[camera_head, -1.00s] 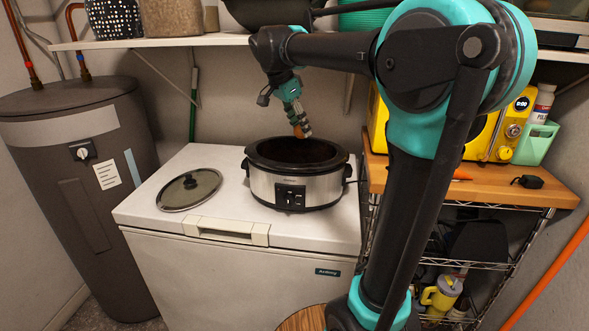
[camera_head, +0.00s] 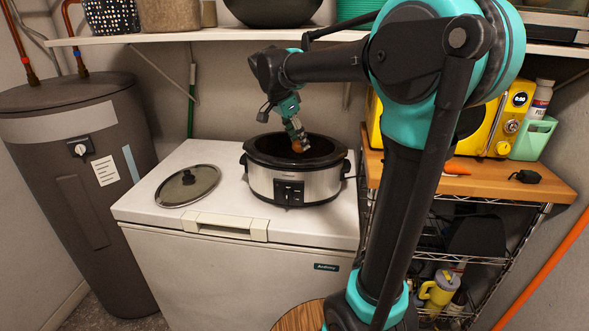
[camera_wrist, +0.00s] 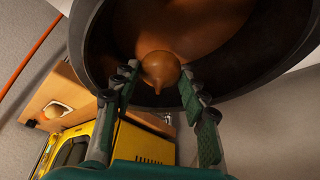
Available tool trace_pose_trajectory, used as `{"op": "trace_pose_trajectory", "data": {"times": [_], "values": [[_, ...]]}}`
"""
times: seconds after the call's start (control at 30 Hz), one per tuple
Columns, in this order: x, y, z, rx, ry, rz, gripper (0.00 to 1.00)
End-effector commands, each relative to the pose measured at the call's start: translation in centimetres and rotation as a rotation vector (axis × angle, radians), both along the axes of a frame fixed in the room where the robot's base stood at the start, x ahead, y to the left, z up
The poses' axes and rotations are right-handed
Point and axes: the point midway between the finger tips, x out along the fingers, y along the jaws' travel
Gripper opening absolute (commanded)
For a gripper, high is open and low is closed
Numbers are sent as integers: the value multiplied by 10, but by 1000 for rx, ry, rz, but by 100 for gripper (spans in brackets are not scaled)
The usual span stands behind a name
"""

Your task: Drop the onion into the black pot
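The black pot (camera_head: 262,160) is the dark insert of a silver slow cooker standing on the white chest freezer; its mouth is uncovered. My gripper (camera_head: 299,145) points down over the pot's opening, toward its back right. The brown onion (camera_head: 297,147) is at the fingertips. In the wrist view my gripper (camera_wrist: 160,72) has its two fingers on either side of the round onion (camera_wrist: 159,68), with the tips against it. Behind the onion are the pot's dark rim (camera_wrist: 88,45) and brownish inside.
A glass lid (camera_head: 188,186) lies on the freezer (camera_head: 235,195) left of the cooker. A shelf (camera_head: 215,36) with bowls and baskets hangs above. A wooden-topped rack (camera_head: 500,172) with a yellow microwave (camera_head: 512,115) stands at the right.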

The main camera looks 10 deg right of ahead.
Motion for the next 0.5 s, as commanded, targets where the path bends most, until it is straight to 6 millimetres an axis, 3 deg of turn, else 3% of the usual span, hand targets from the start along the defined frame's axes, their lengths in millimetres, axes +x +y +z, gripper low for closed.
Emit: {"op": "trace_pose_trajectory", "data": {"times": [0.13,0.5], "values": [[0,0,0,0,0,0,64],[-1,2,4,0,0,0,64]]}}
